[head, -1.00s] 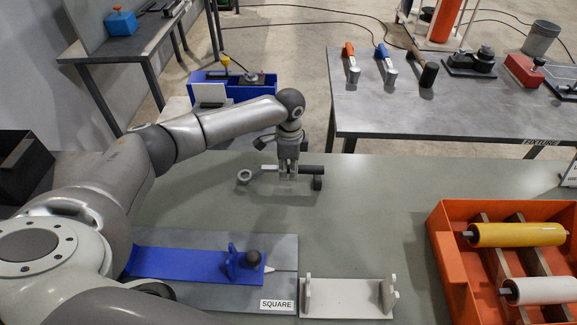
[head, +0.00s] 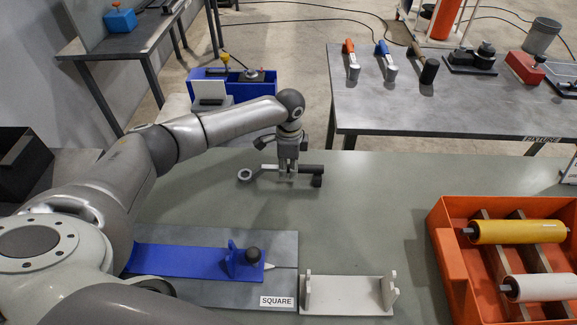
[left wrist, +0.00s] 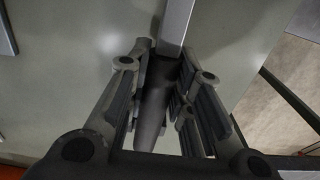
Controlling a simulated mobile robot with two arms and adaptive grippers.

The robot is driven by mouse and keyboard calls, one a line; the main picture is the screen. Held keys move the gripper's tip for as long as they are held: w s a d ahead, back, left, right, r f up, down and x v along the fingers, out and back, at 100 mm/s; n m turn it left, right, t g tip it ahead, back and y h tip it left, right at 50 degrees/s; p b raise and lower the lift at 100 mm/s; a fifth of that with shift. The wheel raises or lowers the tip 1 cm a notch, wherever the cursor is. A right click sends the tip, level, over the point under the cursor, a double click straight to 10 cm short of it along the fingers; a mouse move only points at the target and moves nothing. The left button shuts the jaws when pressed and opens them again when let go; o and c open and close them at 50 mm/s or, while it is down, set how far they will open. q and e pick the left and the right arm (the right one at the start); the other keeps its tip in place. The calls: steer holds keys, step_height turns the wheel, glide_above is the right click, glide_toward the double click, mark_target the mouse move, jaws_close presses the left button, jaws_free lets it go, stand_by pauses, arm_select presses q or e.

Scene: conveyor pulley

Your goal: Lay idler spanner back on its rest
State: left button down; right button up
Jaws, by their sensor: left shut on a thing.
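The idler spanner (head: 268,170) has a grey ring at its left end, a pale shaft and a dark handle to the right. In the left wrist view the dark handle (left wrist: 153,95) lies between the fingers, with the pale shaft (left wrist: 177,18) beyond. My right gripper is out of view.
A white cradle with two uprights (head: 348,290) and a blue fixture (head: 190,264) on a plate marked SQUARE stand at the front. An orange crate (head: 437,240) with yellow and white rollers is at the right. The bench around the spanner is clear.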

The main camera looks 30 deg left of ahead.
arm_select(q)
steer(key=shift+f, duration=0.45)
steer(key=c, duration=1.2)
jaws_free()
steer(key=shift+r, duration=0.1)
step_height(320, 180, up, 8)
steer(key=p, duration=0.8)
